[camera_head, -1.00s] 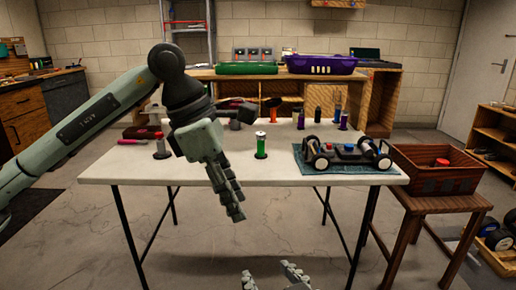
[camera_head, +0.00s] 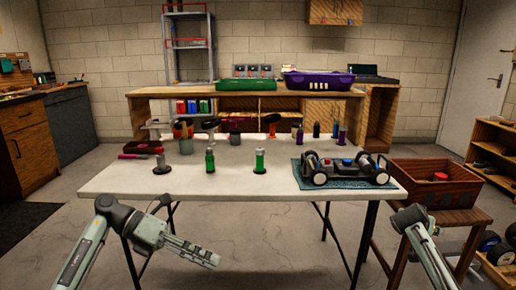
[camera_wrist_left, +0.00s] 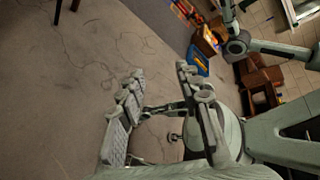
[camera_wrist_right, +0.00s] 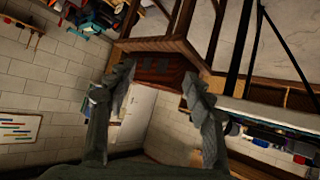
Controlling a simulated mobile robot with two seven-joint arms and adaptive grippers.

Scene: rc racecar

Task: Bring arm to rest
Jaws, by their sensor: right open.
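My left arm is folded low at the front left of the table. Its gripper (camera_head: 205,256) is in front of and below the table edge, touching nothing; the left wrist view shows its fingers (camera_wrist_left: 160,72) apart and empty. My right arm (camera_head: 418,228) shows at the lower right in the head view, by the table's right front corner; its fingertips cannot be made out there. In the right wrist view the right fingers (camera_wrist_right: 158,80) are wide apart with nothing between them.
The white table (camera_head: 225,186) bears a racecar (camera_head: 343,172) on a teal mat, green cylinders (camera_head: 210,160) and (camera_head: 260,161), and several other upright cylinders. A brown crate (camera_head: 430,182) sits on a wooden stool at right. Floor in front is clear.

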